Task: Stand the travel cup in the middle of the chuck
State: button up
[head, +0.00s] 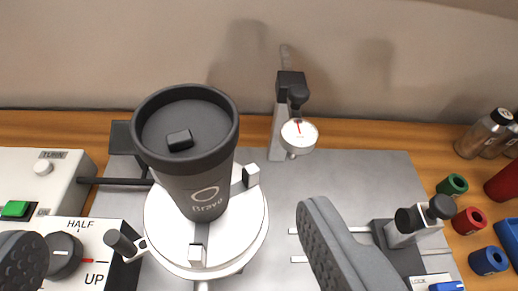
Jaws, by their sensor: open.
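The travel cup (190,165) is dark grey, with a black lid and the word "Bravo" on its side. It stands upright on the round white chuck (250,225). Its base is around the middle of the plate, between small white chuck jaws (198,256); another jaw (251,175) is behind it to the right. The cup hides the back left of the chuck. My gripper (168,225) is open, with one dark padded finger at the lower left edge and the other right of the chuck. Both fingers are clear of the cup.
A dial gauge (299,135) on a post stands behind the chuck. A black-knobbed lever (120,243) is at its left, near a control box (95,240) with a dial. A clamp block (405,228), coloured rings (470,221) and bottles (482,133) are at the right.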

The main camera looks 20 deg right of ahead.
notch_tip(320, 180, up, 17)
jog(key=s+a+n+t+y, duration=0.1)
jog(key=s+a+y, duration=0.1)
jog(key=a, duration=0.1)
jog(key=s+d+r, duration=0.1)
jog(key=s+r, duration=0.3)
jog(key=r, duration=0.3)
jog(key=s+d+r+t, duration=0.1)
jog(key=s+r, duration=0.3)
jog(key=r, duration=0.3)
jog(key=s+d+r+n, duration=0.1)
jog(key=s+r, duration=0.3)
jog(key=r, duration=0.4)
jog(key=shift+s+d+t, duration=0.2)
jog(key=shift+d+t, duration=0.15)
jog(key=shift+t, duration=0.05)
jog(key=shift+s, duration=0.15)
